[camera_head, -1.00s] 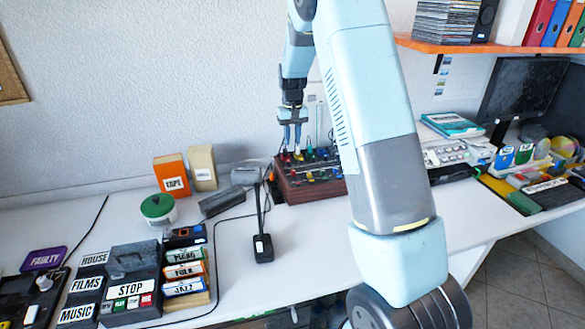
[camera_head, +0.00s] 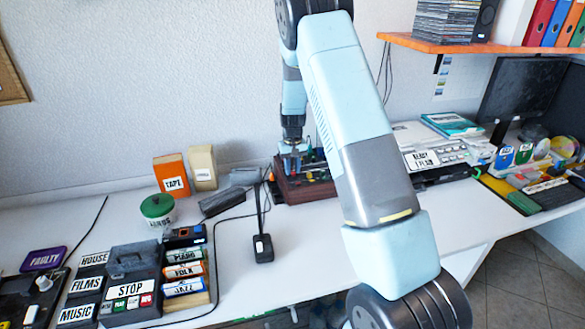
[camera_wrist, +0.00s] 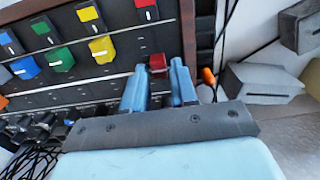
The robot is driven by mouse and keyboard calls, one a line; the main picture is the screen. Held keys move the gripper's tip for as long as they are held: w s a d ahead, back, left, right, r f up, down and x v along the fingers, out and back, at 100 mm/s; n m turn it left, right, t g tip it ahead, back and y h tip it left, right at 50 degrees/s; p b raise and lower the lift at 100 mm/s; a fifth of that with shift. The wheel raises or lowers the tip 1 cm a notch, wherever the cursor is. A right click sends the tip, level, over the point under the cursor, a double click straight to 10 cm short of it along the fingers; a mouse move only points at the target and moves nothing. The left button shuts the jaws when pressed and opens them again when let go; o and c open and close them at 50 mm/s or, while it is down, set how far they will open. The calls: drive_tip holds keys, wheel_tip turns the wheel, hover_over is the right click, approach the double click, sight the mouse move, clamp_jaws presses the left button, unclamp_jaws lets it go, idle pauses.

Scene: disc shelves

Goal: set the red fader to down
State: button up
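The red fader (camera_wrist: 157,62) shows in the wrist view on a dark panel in a wooden-sided box. My gripper (camera_wrist: 159,66) is at the panel, with its two blue fingers apart on either side of the red cap. I cannot tell whether a finger touches it. In the head view my gripper (camera_head: 293,163) points down at the box (camera_head: 305,190) against the wall, and its fingers hide the red fader there.
Yellow (camera_wrist: 102,48), green (camera_wrist: 60,57) and blue (camera_wrist: 25,67) caps stand left of the red one. A grey block (camera_wrist: 262,83) lies right of the box. A black adapter (camera_head: 263,248) stands on the table in front.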

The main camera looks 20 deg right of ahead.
clamp_jaws()
idle(0.4)
